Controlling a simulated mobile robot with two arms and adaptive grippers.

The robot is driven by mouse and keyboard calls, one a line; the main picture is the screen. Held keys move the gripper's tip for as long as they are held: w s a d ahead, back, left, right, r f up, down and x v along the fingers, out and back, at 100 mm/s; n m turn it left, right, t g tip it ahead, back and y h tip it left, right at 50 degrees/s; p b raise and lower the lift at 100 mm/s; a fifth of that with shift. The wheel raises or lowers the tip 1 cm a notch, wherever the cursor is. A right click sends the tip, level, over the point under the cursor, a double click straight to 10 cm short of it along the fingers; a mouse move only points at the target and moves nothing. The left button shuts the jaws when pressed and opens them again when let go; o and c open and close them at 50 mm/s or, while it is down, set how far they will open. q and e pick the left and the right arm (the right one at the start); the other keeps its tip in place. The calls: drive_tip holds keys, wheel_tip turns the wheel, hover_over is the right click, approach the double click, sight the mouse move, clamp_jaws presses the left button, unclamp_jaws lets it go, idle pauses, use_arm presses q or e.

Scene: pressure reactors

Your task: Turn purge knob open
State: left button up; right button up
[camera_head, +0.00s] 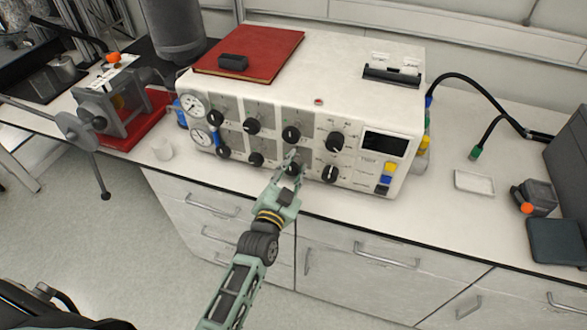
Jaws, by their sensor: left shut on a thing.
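A white control box (355,105) stands on the bench, with two rows of black knobs on its grey front panels. My left gripper (294,166) reaches up from below and is shut on a black knob (293,170) in the lower row, third from the left. The fingers hide most of this knob, so its pointer cannot be seen. The labels are too small to read, so I cannot tell which knob is the purge one. Knobs beside it (330,173) and above it (291,134) are uncovered. My right gripper is not in view.
Two round gauges (194,105) and a dark display (385,144) flank the knobs. A red book (265,45) lies on top of the box. A clamped apparatus (120,100) stands at left.

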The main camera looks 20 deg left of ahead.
use_arm(q)
drive_tip(key=shift+d+f+n, duration=0.15)
drive_tip(key=shift+f+n, duration=0.1)
drive_tip(key=shift+n, duration=0.15)
clamp_jaws()
drive_tip(key=shift+n, duration=0.3)
drive_tip(key=n+p, duration=0.1)
drive_tip(key=n, duration=0.2)
drive_tip(key=shift+s+d, duration=0.1)
drive_tip(key=n, duration=0.4)
drive_tip(key=shift+r+n+p, duration=0.15)
drive_tip(key=shift+n+p, duration=0.15)
drive_tip(key=shift+n, duration=0.1)
drive_tip(key=n, duration=0.5)
drive_tip(key=shift+r, duration=0.15)
drive_tip(key=shift+r+n, duration=0.2)
drive_tip(key=shift+n, duration=1.6)
drive_tip(key=shift+r, duration=0.15)
drive_tip(key=o, duration=1)
unclamp_jaws()
drive_tip(key=shift+c, duration=0.2)
